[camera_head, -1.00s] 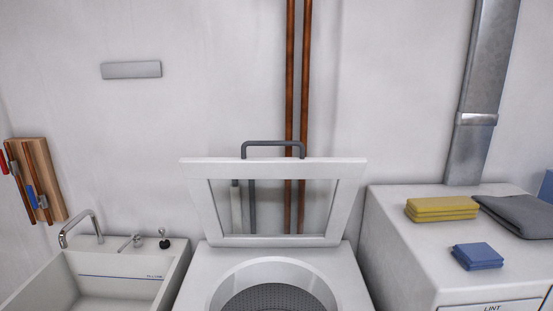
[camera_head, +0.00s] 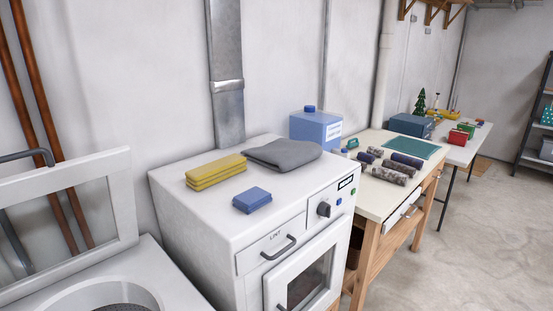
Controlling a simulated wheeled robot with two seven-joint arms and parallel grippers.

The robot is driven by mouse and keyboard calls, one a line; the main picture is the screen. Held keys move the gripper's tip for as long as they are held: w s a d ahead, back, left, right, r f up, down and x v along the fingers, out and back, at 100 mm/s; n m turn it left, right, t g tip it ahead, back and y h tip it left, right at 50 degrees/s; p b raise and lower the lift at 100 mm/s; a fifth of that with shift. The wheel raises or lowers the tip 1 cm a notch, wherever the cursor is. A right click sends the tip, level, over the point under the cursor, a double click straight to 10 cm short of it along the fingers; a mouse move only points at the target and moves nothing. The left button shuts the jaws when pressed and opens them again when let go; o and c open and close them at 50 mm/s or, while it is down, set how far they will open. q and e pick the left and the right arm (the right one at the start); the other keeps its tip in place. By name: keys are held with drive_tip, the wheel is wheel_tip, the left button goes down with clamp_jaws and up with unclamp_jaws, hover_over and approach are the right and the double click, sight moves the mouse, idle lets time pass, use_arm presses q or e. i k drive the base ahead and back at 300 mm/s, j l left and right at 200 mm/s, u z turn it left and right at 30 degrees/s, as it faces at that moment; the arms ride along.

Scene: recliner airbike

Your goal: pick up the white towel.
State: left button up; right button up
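No white towel shows in the head view. The folded cloths in view are a yellow stack (camera_head: 216,171), a small blue stack (camera_head: 252,200) and a grey folded cloth (camera_head: 283,154), all on top of the white dryer (camera_head: 190,220). An open-lidded white washer (camera_head: 60,280) stands at the lower left; only part of its drum opening shows, and its inside is mostly cut off. Neither of my grippers is in view.
A blue jug (camera_head: 316,128) stands at the dryer's back right corner. A wooden workbench (camera_head: 375,200) with rolled cloths (camera_head: 388,173) and a green mat (camera_head: 405,146) stands to the right. The concrete floor (camera_head: 470,240) at right is clear.

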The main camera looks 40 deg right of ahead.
sight(386, 174)
drive_tip(key=z, duration=2.25)
drive_tip(key=i+l+z, duration=0.1)
drive_tip(key=i, duration=0.2)
